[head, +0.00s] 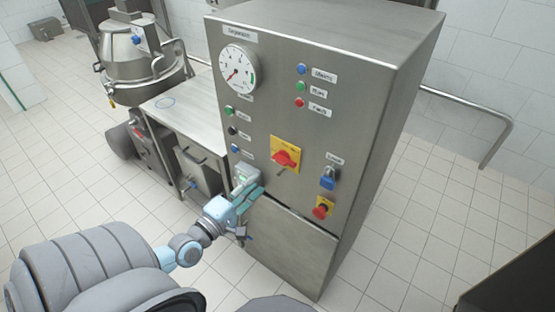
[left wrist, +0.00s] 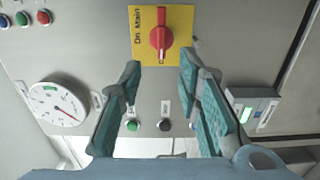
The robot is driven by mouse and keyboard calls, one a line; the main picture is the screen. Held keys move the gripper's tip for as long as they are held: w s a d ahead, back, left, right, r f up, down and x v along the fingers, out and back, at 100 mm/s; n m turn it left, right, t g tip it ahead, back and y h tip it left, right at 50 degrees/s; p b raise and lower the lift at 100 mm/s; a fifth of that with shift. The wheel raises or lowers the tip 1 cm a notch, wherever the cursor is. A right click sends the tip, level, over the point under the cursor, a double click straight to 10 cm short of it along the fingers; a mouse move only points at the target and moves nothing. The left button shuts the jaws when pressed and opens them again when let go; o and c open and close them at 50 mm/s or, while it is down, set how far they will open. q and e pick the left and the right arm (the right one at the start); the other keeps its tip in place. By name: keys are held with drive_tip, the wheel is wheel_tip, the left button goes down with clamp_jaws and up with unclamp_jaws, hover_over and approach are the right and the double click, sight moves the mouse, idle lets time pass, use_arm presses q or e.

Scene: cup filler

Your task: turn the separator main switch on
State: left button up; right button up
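The separator cabinet (head: 345,85) is a steel box with a front panel. Its main switch (head: 286,158) is a red rotary knob on a yellow plate (head: 277,143). In the left wrist view the knob (left wrist: 161,38) sits at the top centre, beside the printed words "On" and "Main". My left gripper (head: 252,195) is at the panel's lower left, below and left of the knob in the head view. In the left wrist view its teal fingers (left wrist: 160,68) are spread apart with nothing between them. The knob lies beyond the tips, apart from them. My right gripper is not in view.
A round gauge (head: 238,67), coloured buttons (head: 300,86), a blue switch (head: 328,178) and a red emergency button (head: 321,209) share the panel. A small display box (head: 243,175) is close to my left fingers. A steel table (head: 190,112) and separator machine (head: 140,60) stand left.

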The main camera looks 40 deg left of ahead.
sight(277, 162)
use_arm(q)
drive_tip(key=w+b, duration=0.1)
drive_tip(key=w, duration=0.9)
drive_tip(key=shift+w+a+f+b, duration=0.1)
drive_tip(key=shift+w+f+b, duration=0.1)
drive_tip(key=shift+b, duration=0.15)
drive_tip(key=shift+w, duration=0.3)
drive_tip(key=shift+r, duration=0.1)
clamp_jaws()
